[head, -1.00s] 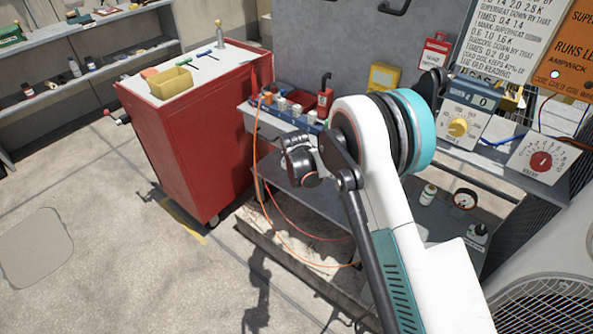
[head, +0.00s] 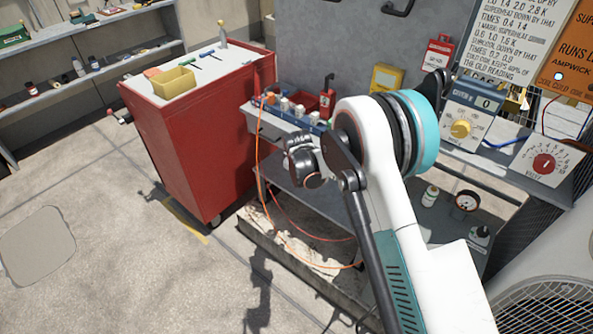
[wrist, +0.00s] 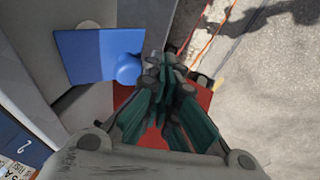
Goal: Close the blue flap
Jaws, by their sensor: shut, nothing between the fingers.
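The blue flap (wrist: 88,55) shows in the wrist view at upper left, a flat blue panel against a grey surface. A round blue knob (wrist: 127,68) sits at its right edge. My gripper (wrist: 168,72) has its dark green fingers drawn together and empty, just right of the knob. I cannot tell whether the fingertips touch the knob. In the head view my arm blocks much of the bench, and I cannot make out the flap or the fingertips there.
A red tool cabinet (head: 195,140) with a yellow bin (head: 173,81) stands left of the bench. Orange hoses (head: 262,190) hang beside my arm. A gauge box (head: 470,118) and a dial panel (head: 543,162) are at right. The floor at left is open.

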